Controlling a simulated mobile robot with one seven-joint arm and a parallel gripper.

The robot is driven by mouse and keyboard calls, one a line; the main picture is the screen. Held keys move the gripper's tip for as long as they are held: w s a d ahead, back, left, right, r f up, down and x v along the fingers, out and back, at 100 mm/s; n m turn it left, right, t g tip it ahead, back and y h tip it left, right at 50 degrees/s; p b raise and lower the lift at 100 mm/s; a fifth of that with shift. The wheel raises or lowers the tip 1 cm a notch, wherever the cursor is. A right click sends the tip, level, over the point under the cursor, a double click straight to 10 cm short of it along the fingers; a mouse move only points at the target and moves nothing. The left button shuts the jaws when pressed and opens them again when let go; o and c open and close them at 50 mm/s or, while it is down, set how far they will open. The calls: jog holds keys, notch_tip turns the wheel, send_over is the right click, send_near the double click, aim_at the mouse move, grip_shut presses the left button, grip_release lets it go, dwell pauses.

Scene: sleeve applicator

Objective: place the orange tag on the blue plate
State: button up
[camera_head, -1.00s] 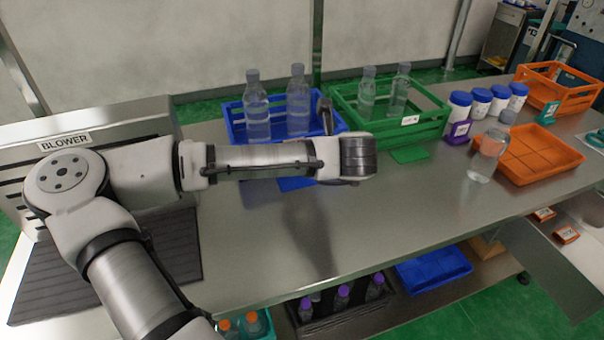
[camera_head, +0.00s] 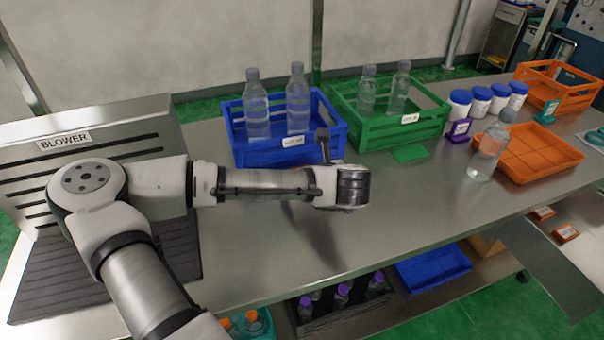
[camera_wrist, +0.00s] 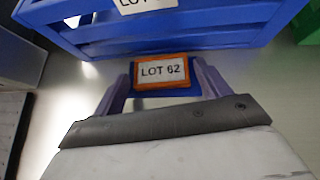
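The orange tag (camera_wrist: 162,71) has a white label reading LOT 62. In the wrist view it lies between the two fingers of my gripper (camera_wrist: 164,66), close to both of them. A strip of the blue plate (camera_wrist: 165,94) shows just under the tag's near edge. The tag overlaps the plate in this view; whether it rests on it or hangs just above is unclear. The fingers stand about a tag's width apart, and I cannot tell if they press on it.
A blue crate (camera_head: 243,152) with bottles stands right behind the gripper. A green crate (camera_head: 425,127) with a green plate (camera_head: 410,152) is to its right. An orange tray (camera_head: 535,170) and a lone bottle (camera_head: 487,155) are farther right. The front of the steel table is clear.

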jog(key=shift+o, duration=1.1)
jog(key=shift+r, duration=0.2)
jog(key=b+v, duration=0.1)
jog(key=v, duration=1.1)
dwell(0.5)
